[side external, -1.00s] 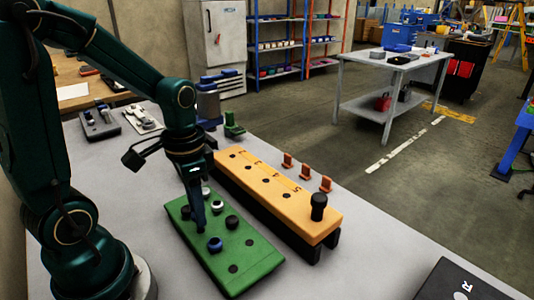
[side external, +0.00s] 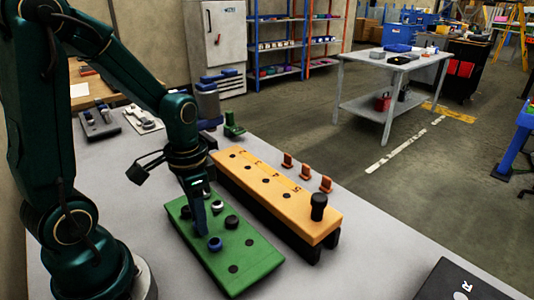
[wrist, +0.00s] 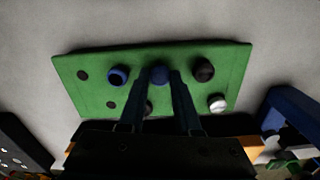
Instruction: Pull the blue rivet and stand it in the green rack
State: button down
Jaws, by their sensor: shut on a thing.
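My gripper (wrist: 158,78) is shut on a blue rivet (wrist: 159,74), whose round top shows between the fingers in the wrist view. The gripper, also in the side view (side external: 202,231), is low over the green rack (side external: 262,256). The fingers hide the held rivet's lower part, so I cannot tell whether it is seated in a hole. Another blue-topped rivet (wrist: 118,75) stands in the rack beside the fingers. Black rivets (side external: 231,222) and a pale rivet (side external: 217,207) also stand there.
The orange jig (side external: 262,187) lies right of the rack, with several open holes and a black rivet (side external: 319,206) at its near end. Small orange clips (side external: 306,172) stand behind it. Two rack holes (side external: 250,242) (side external: 233,269) at the near end are empty.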

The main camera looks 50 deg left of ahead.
jog(key=shift+f, duration=0.1)
jog(key=c, duration=0.5)
grip_release()
jog(key=shift+r, duration=2.55)
notch_tip(320, 180, up, 7)
jog(key=shift+r, duration=0.1)
